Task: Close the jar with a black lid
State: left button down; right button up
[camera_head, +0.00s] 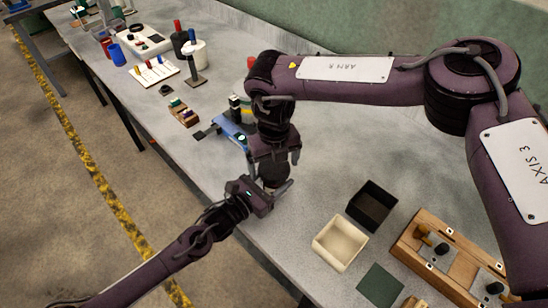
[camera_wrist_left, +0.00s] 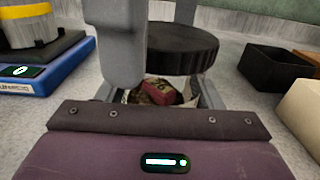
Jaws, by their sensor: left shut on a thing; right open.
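My left gripper (camera_head: 268,196) is shut on the jar low over the workbench. In the left wrist view the jar (camera_wrist_left: 161,92) shows a red label between the left fingers; most of it is hidden. The black lid (camera_wrist_left: 182,50), a wide ridged disc, is directly over the jar; I cannot tell whether it is seated or slightly above. In the head view it is a dark round shape (camera_head: 273,175). My right gripper (camera_head: 268,172) points down from above and is open. Its grey fingers (camera_wrist_left: 120,50) stand beside and behind the lid in the wrist view.
A blue device (camera_head: 231,131) stands left of the grippers. A black box (camera_head: 372,206) and a cream box (camera_head: 340,243) stand to the right. A wooden fixture (camera_head: 430,240) and a green mat (camera_head: 380,286) are at lower right. The bench's front edge runs close to the left gripper.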

jog(key=c, duration=1.1)
jog(key=shift+o, duration=0.2)
jog(key=m, duration=0.5)
jog(key=o, duration=1.2)
jog(key=shift+c, duration=0.2)
notch_tip(320, 180, up, 12)
pick_arm(q)
jog(key=shift+c, duration=1.5)
grip_release()
